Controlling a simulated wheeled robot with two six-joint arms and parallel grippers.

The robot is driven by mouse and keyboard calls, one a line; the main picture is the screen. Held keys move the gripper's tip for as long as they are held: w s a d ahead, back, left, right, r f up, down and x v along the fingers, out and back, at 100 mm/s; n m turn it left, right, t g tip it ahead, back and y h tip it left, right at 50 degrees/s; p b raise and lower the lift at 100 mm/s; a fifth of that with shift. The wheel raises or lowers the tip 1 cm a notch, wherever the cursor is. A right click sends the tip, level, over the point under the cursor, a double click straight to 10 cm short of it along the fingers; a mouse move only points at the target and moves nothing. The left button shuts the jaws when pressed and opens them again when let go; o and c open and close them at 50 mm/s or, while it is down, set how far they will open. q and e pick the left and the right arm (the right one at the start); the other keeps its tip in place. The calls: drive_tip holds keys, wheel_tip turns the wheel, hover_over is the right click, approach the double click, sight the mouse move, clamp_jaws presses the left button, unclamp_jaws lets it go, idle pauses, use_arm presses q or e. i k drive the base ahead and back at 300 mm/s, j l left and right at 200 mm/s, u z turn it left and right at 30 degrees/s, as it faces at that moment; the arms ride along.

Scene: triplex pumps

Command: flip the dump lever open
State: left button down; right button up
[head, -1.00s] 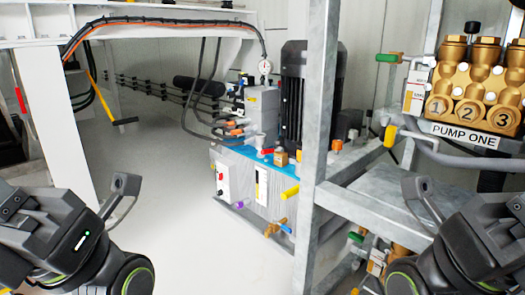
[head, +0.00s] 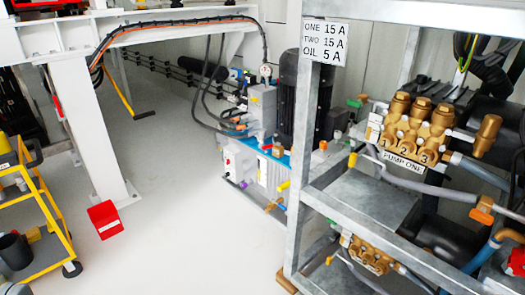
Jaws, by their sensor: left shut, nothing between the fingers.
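The upper pump (head: 407,129), brass and labelled PUMP ONE, stands on a galvanised rack at the right. A second brass pump (head: 370,257) sits low in the rack. I cannot tell which handle is the dump lever. Small coloured handles show near the upper pump: a yellow one (head: 353,159) at its left, a green one (head: 354,103) above that, and an orange one (head: 484,209) at the right. My right gripper is out of view.
A yellow trolley (head: 40,215) stands at the left, beside a white post (head: 88,140) and a red object (head: 105,220) on the floor. The pale floor (head: 190,240) in the middle is clear.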

sight(265, 147)
drive_tip(key=z, duration=0.5)
drive_tip(key=i+j+z, duration=0.15)
drive_tip(key=j+z, duration=0.3)
drive_tip(key=i+j+z, duration=0.1)
drive_tip(key=j+z, duration=0.15)
drive_tip(key=z, duration=0.2)
drive_tip(key=j+z, duration=0.85)
drive_tip(key=j, duration=0.5)
drive_tip(key=k+j+z, duration=0.1)
drive_tip(key=j, duration=0.35)
drive_tip(key=k+j+z, duration=0.1)
drive_tip(key=j, duration=0.4)
drive_tip(key=k+j, duration=0.15)
drive_tip(key=j, duration=0.3)
drive_tip(key=k+j+z, duration=0.1)
drive_tip(key=j, duration=0.4)
